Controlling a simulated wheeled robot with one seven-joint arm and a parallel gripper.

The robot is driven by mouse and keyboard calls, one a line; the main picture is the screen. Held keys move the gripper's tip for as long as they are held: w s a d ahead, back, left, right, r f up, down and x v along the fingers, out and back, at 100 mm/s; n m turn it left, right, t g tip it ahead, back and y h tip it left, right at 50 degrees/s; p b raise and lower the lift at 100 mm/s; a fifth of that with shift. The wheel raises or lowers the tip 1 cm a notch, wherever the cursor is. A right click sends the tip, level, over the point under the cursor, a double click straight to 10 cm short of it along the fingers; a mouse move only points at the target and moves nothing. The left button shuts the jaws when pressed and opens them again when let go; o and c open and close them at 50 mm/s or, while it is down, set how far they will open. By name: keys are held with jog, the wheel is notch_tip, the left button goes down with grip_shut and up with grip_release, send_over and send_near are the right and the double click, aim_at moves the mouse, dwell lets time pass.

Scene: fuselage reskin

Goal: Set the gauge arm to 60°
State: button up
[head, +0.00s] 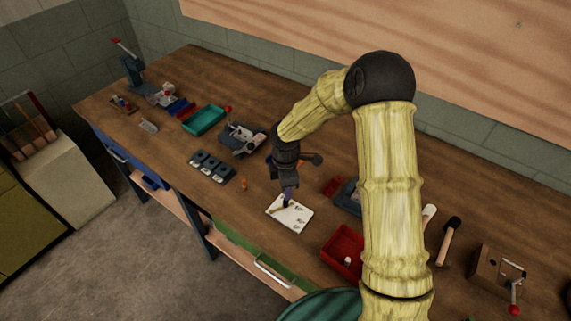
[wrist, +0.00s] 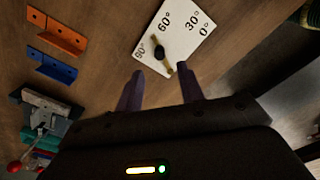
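The gauge is a white plate (head: 298,216) on the bench, marked 0°, 30°, 60° and 90°; it also shows in the wrist view (wrist: 182,45). Its tan gauge arm (wrist: 154,41) carries a black knob (wrist: 159,53). The arm's upper end points between the 60° and 90° marks. My gripper (wrist: 160,70) is open, its two purple fingers apart on either side of the gauge arm's lower end in the wrist view. In the head view my gripper (head: 287,201) is over the plate. Contact between fingers and arm cannot be told.
A red bin (head: 343,248) stands right of the plate, and a dark block with several recesses (head: 211,167) lies to the left. A clamp fixture (head: 242,138) is behind. Orange (wrist: 56,34) and blue (wrist: 51,66) brackets lie left in the wrist view.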

notch_tip(320, 180, up, 11)
jog(key=shift+b, duration=0.4)
jog(key=s+d+r+m+t, duration=0.2)
jog(key=s+d+m, duration=1.3)
jog(key=m, duration=0.5)
jog(key=shift+s+m+t, duration=0.3)
jog(key=shift+s, duration=0.7)
